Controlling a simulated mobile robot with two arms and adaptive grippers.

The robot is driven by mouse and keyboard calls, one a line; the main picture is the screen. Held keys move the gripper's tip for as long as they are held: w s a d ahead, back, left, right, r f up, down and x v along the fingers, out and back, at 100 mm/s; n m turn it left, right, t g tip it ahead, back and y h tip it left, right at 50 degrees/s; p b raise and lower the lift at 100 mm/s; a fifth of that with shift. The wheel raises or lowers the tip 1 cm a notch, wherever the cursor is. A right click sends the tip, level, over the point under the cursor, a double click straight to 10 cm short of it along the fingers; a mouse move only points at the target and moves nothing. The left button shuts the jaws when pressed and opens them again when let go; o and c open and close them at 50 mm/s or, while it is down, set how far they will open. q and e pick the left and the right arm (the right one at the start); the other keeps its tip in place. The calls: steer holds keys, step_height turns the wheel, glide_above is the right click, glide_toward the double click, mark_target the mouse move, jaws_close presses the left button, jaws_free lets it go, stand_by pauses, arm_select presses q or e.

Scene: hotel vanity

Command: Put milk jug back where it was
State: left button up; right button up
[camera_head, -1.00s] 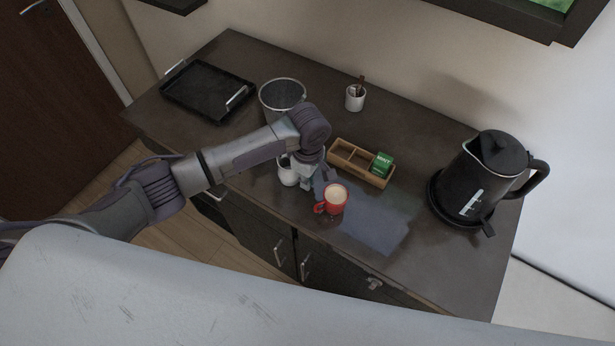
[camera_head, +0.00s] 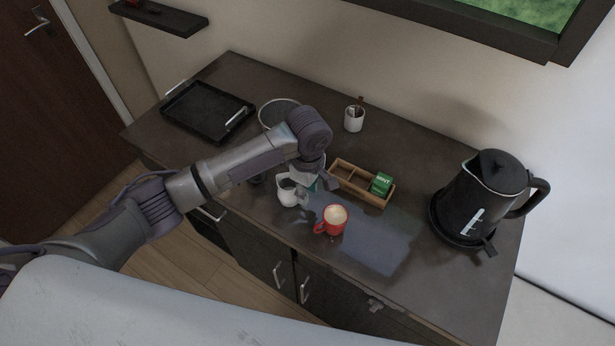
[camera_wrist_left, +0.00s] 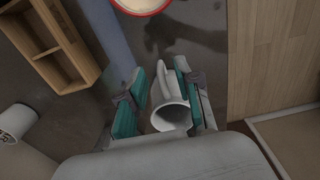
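The white milk jug (camera_head: 287,192) stands on the dark counter, left of the red mug (camera_head: 331,221). My left gripper (camera_head: 314,182) is just above and beside the jug, partly hidden by its own wrist. In the left wrist view, the teal-padded fingers (camera_wrist_left: 160,98) are apart, with the jug (camera_wrist_left: 170,116) and its handle showing between them. A gap shows beside the handle, so the gripper looks open; whether a pad touches the jug's body is unclear. My right gripper is out of view.
A wooden divided box (camera_head: 347,178) with a green packet (camera_head: 381,184) lies right of the gripper. A grey bucket (camera_head: 277,103), black tray (camera_head: 190,105) and white cup (camera_head: 353,123) stand behind. A black kettle (camera_head: 470,205) stands right. The red mug is close by.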

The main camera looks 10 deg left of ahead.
arm_select(q)
step_height(320, 180, up, 8)
steer(key=shift+f+b, duration=0.1)
steer(key=shift+b, duration=0.4)
